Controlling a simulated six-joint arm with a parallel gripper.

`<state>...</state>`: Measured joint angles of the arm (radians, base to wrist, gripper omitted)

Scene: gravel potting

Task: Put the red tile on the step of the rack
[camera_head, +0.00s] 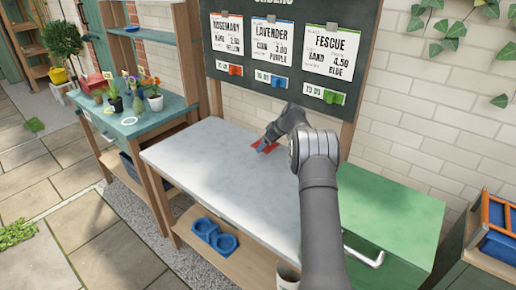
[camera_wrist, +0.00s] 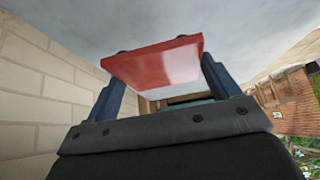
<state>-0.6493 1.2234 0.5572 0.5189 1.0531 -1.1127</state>
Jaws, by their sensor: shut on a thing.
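My gripper (camera_head: 266,145) is shut on the red tile (camera_head: 268,144), above the back part of the grey worktop, near the wall. In the wrist view the red tile (camera_wrist: 155,64) is held between the two blue fingers, its broad face toward the camera. I cannot tell whether it touches the worktop. A wooden stepped rack (camera_head: 30,48) stands at the far left; I cannot tell whether it is the task's rack.
A black order board (camera_head: 300,50) with three cards and coloured tags stands behind the grey worktop (camera_head: 205,160). A green cabinet (camera_head: 395,215) is at right. Potted plants stand on a teal table (camera_head: 130,125) at left. The worktop's left part is clear.

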